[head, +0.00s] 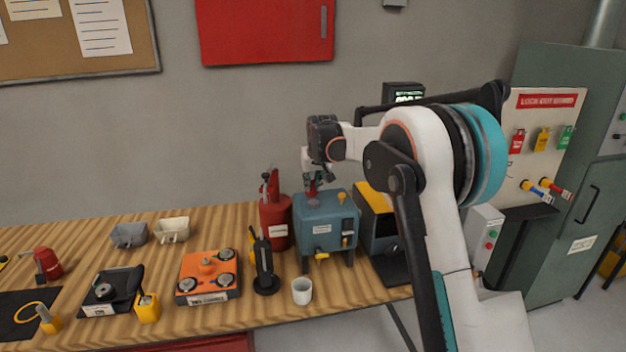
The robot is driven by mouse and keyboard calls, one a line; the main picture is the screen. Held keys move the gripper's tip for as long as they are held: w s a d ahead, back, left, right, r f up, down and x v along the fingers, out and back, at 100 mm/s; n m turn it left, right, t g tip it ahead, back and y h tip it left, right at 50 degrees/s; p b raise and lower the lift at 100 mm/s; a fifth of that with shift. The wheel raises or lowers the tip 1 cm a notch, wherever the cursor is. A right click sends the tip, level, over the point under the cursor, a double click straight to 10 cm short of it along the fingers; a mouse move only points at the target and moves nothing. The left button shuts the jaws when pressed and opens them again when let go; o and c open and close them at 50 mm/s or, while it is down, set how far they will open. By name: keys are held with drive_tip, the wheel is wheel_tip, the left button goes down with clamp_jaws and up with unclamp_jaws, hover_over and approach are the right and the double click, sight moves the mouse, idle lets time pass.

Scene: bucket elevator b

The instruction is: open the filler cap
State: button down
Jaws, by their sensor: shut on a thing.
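A blue-grey box-shaped unit (311,221) stands on short legs at the right end of the wooden bench. It has a label, a yellow tap low on its front and a small yellow fitting (341,197) on top. A small red cap (312,189) is at the top left of the unit. My gripper (312,182) points down over that spot and is shut on the red cap. The fingertips are small and partly dark, so I cannot tell whether the cap is seated or lifted.
A red can (274,222) stands close to the unit's left. A black stand tool (264,262) and a white cup (302,291) are in front. A yellow-and-dark box (376,215) is to the right. An orange plate (208,274) and bins lie farther left.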

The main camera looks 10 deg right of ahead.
idle(0.4)
drive_tip(key=c, duration=1.5)
unclamp_jaws()
drive_tip(key=shift+w+f, duration=0.1)
drive_tip(key=v, duration=1.2)
